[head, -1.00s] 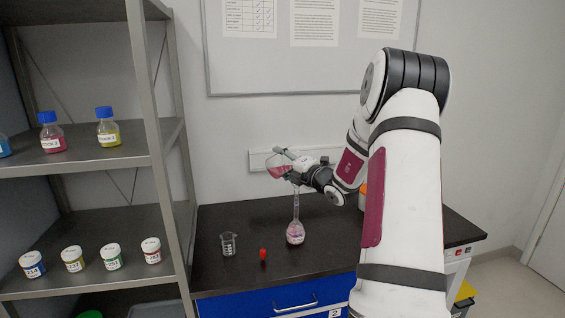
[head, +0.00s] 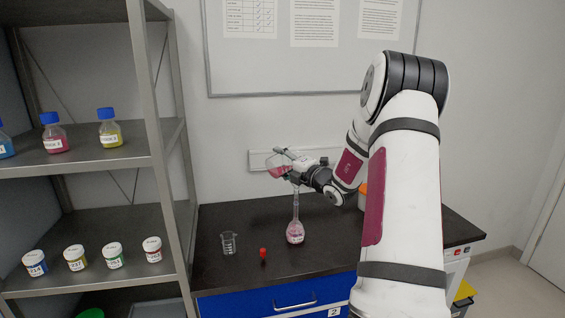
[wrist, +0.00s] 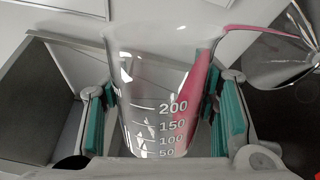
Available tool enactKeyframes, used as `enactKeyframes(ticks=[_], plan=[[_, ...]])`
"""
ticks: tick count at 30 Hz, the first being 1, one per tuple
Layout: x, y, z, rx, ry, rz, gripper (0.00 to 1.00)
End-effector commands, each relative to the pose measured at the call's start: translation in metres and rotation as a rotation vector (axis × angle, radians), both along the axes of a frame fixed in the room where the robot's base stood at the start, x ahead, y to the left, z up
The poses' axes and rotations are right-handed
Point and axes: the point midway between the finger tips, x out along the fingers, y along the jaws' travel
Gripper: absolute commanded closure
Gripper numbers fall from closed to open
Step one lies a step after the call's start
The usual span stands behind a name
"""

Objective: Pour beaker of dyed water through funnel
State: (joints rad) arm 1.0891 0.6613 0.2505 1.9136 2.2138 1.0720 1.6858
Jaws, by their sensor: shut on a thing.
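My gripper (head: 288,161) is shut on a clear graduated beaker (wrist: 150,95), its teal pads on both sides. The beaker is tilted above the flask, and pink liquid runs along one wall to the spout. A thin pink stream leaves the spout towards the clear funnel (wrist: 275,65) at the upper right of the wrist view. In the head view the beaker (head: 276,164) shows pink liquid. The long-necked flask (head: 295,232) stands upright on the bench with pink liquid in its bulb. The funnel is hard to make out in the head view.
An empty small beaker (head: 229,243) and a red cap (head: 263,253) stand on the dark bench (head: 245,212) near the flask. A shelf (head: 80,165) with bottles and jars is at the left. The bench left of the flask is mostly clear.

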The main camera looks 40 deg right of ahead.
Motion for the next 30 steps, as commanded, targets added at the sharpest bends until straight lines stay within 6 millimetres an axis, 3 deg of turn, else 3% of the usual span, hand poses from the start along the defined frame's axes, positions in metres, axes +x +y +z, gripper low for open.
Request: enactKeyframes(ticks=[30], plan=[[-0.0005, -0.001, 0.0027, 0.032, -0.004, 0.0, 0.79]])
